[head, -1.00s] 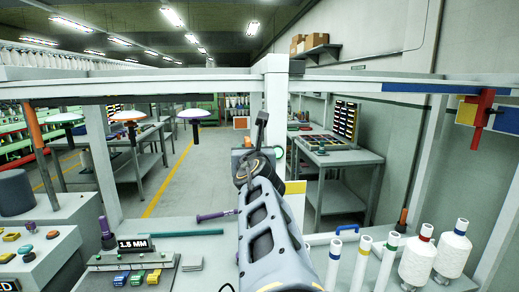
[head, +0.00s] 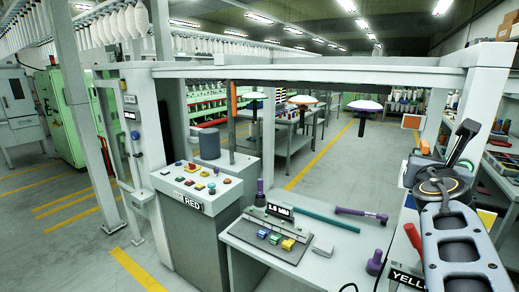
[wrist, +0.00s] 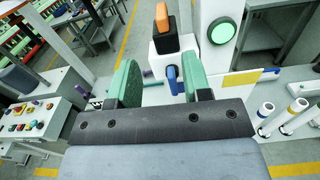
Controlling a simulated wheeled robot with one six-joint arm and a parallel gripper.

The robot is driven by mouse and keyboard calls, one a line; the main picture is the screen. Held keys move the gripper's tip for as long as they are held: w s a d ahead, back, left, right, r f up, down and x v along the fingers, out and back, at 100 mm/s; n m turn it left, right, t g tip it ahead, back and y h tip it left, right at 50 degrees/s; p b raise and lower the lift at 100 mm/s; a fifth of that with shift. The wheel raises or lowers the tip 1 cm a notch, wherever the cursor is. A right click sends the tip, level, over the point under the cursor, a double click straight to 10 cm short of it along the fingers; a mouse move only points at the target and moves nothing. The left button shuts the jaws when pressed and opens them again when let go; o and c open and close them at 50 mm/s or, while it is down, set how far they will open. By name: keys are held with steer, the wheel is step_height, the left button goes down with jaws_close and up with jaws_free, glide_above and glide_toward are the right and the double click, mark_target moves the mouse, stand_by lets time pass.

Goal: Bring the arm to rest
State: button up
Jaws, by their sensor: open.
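My gripper (wrist: 160,85) is open in the wrist view, its two green fingers spread apart. I see nothing clasped between them; a blue part (wrist: 172,80) shows beyond the gap, and I cannot tell how far off it is. In the head view my grey slotted arm (head: 458,235) reaches up along the right edge, in front of the white frame. My fingers cannot be made out there.
A control box (head: 197,185) with coloured buttons stands beside the worktable (head: 262,262). On the table are a rack (head: 270,240) with coloured clips and a purple-handled tool (head: 361,214). A white crossbar (head: 300,72) spans above. Open floor (head: 70,215) lies to the left.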

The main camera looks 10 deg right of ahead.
steer(key=w+a+f+m+g+y+b, duration=0.1)
steer(key=w+a+f+m+y, duration=0.1)
steer(key=a+f+m, duration=0.55)
steer(key=w+a+f+m+g+y, duration=0.2)
steer(key=f+m, duration=0.3)
steer(key=m, duration=0.5)
steer(key=s+a+f+m+g+y, duration=0.3)
steer(key=s+a+f+m+y, duration=0.1)
steer(key=a+f, duration=0.4)
steer(key=s+a+f+m+g+y+p, duration=0.1)
steer(key=s+a+f+m+g+y, duration=0.2)
steer(key=a+f, duration=0.5)
steer(key=s+m+y, duration=0.1)
steer(key=s+m, duration=0.1)
steer(key=shift+a+f+m, duration=0.15)
steer(key=shift+a+m, duration=0.2)
steer(key=shift+a, duration=0.05)
steer(key=shift+d, duration=0.15)
